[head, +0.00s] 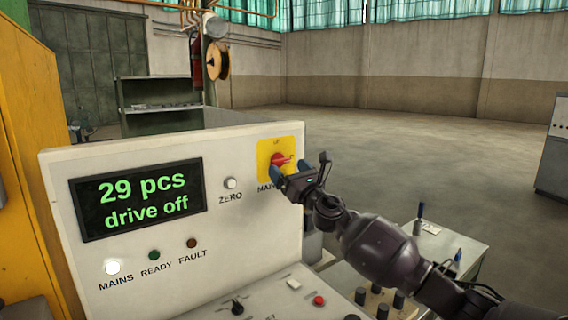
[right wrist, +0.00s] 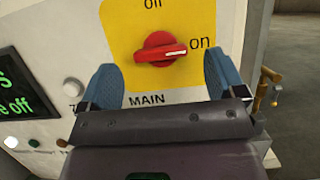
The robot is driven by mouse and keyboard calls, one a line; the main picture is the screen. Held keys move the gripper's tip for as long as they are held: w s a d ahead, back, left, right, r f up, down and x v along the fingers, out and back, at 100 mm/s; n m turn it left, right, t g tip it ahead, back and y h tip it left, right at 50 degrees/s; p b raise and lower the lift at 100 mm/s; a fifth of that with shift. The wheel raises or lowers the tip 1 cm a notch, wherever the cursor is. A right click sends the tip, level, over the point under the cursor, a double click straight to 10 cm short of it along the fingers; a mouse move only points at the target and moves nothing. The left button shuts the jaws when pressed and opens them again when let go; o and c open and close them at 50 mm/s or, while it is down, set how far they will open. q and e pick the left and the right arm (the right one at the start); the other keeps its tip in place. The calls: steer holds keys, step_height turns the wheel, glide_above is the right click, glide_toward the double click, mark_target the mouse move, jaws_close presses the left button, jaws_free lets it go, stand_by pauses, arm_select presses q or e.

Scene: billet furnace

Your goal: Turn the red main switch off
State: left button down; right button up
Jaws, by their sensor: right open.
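The red main switch (head: 280,160) sits on a yellow plate (head: 263,150) at the upper right of the control panel. In the right wrist view the red knob (right wrist: 160,49) has its white mark pointing right, towards "on"; "off" is printed above it. My right gripper (head: 300,176) is in front of the panel at the switch and partly covers the plate. Its two blue fingers (right wrist: 170,82) are open, one on each side below the knob, with nothing between them. I cannot tell whether either finger touches the panel. My left gripper is not in view.
The panel's display (head: 138,199) reads "29 pcs drive off". A white ZERO button (head: 230,183) lies left of the switch, and the MAINS lamp (head: 112,267) is lit white. Knobs and a red button (head: 319,300) stand on the lower desk. A small table (head: 450,245) is at the right.

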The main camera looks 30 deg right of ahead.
mark_target(281, 161)
steer(key=shift+x, duration=1.35)
steer(key=c, duration=0.9)
